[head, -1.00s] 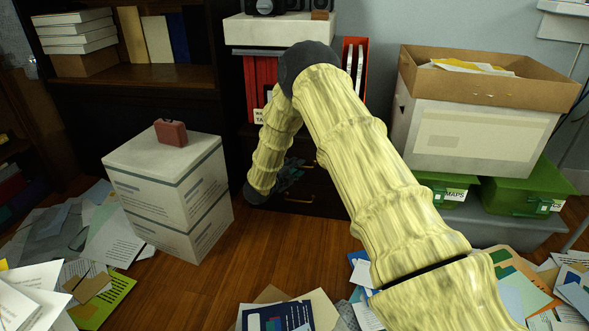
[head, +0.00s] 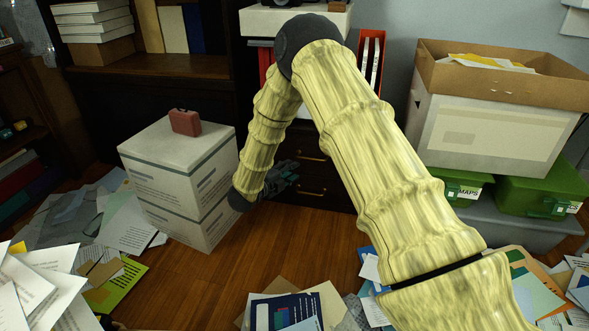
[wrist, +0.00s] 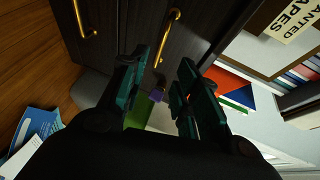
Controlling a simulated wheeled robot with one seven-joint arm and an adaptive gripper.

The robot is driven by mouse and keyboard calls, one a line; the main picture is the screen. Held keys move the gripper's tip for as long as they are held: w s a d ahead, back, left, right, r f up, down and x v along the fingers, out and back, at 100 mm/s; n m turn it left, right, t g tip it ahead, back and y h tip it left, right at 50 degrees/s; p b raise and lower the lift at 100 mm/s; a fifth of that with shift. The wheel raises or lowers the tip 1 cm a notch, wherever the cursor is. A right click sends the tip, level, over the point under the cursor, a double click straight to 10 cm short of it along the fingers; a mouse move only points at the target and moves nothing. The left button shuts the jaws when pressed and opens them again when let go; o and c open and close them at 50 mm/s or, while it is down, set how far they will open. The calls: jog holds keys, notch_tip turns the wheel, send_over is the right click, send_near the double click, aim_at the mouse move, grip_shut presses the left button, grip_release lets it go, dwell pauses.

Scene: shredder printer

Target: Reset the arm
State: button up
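My arm is bent in front of me, with its elbow high in the middle of the head view and its forearm hanging down to the left. My gripper (head: 284,178) is at the forearm's lower end, in front of the dark drawer cabinet (head: 325,194), partly hidden by the forearm. In the wrist view, my gripper (wrist: 162,82) has its two dark green fingers apart with nothing held between them. The cabinet's dark fronts and a gold handle (wrist: 167,38) lie beyond the fingers.
Stacked white boxes (head: 165,155) with a small red case (head: 185,122) stand left of my gripper. A large open box (head: 490,125) sits over green bins (head: 540,197) at right. Papers (head: 125,225) litter the floor; bare wood shows in the middle.

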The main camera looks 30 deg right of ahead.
jog(key=shift+a, duration=0.15)
dwell(0.4)
jog(key=s+a+f+n+y+p, duration=0.35)
jog(key=s+f+n, duration=0.2)
jog(key=s, duration=0.25)
jog(key=s+a+f+n+y+p, duration=0.3)
jog(key=s+a+f+n, duration=0.1)
jog(key=s+n, duration=0.3)
jog(key=s+a+f+n+y+p, duration=0.3)
jog(key=s+a+f+n+y, duration=0.15)
jog(key=s+n, duration=0.3)
jog(key=s+a+r+n+g+y+p, duration=0.1)
jog(key=s+a+n+g+p, duration=0.15)
jog(key=s, duration=0.75)
jog(key=s+a+n+g+y+p, duration=0.15)
jog(key=s+n, duration=0.25)
jog(key=s, duration=0.5)
jog(key=s+a+r+n+g+y+p, duration=0.1)
jog(key=s+a+n+g, duration=0.15)
jog(key=s, duration=0.75)
notch_tip(320, 180, up, 37)
jog(key=p, duration=3.8)
jog(key=shift+d+r+n, duration=0.15)
jog(key=shift+d+n, duration=0.25)
jog(key=shift+d, duration=0.05)
jog(key=shift+s, duration=0.1)
